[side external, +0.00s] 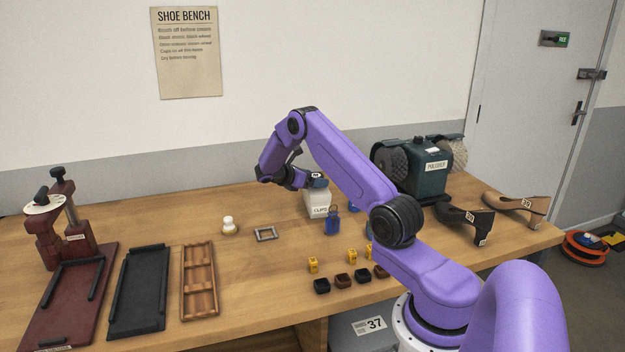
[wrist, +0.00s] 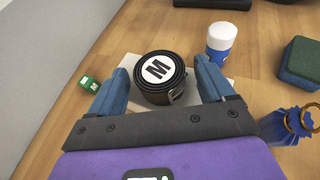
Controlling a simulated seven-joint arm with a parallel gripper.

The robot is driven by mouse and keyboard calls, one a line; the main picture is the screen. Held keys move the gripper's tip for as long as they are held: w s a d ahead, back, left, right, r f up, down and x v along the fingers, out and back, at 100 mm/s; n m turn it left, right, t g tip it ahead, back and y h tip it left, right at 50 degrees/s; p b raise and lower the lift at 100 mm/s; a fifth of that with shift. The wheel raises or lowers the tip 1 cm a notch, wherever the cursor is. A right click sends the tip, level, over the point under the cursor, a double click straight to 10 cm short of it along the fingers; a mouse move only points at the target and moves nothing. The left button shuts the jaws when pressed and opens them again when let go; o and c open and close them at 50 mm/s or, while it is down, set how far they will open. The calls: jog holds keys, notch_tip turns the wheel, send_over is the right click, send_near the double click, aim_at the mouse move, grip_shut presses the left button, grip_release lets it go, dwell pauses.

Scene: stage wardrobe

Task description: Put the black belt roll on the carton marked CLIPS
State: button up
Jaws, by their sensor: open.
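The black belt roll (wrist: 160,88), a coil with a round white label marked M, sits on top of the pale carton (wrist: 130,63) in the wrist view. In the side view the roll (side external: 319,182) shows small and dark on the white carton (side external: 317,205), whose front label is too small to read surely. My gripper (wrist: 162,82) is open, with one blue finger on each side of the roll. In the side view my gripper (side external: 304,180) reaches the roll from the left. I cannot tell whether either finger touches it.
A blue pouch (side external: 332,222) stands just in front of the carton. In the wrist view a white and blue bottle (wrist: 221,42), a green block (wrist: 300,62) and a small green box (wrist: 88,84) stand around it.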

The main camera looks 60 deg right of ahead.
jog(key=w+a+r+t+y, duration=0.15)
jog(key=a+r, duration=0.25)
jog(key=a, duration=0.8)
jog(key=w+a+r+t+y, duration=0.1)
jog(key=w+a+r+t, duration=0.2)
jog(key=a, duration=0.9)
jog(key=s+a+r+y, duration=0.3)
jog(key=s+a, duration=0.5)
jog(key=a, duration=0.5)
jog(key=s+a+y, duration=0.3)
jog(key=s+a, duration=0.2)
jog(key=s, duration=0.8)
jog(key=s+a+m+y, duration=0.1)
jog(key=s+a+y, duration=0.3)
jog(key=s, duration=0.9)
jog(key=shift+s+a+f+t, duration=0.15)
jog(key=shift+s+a+t, duration=0.2)
jog(key=shift+a, duration=0.2)
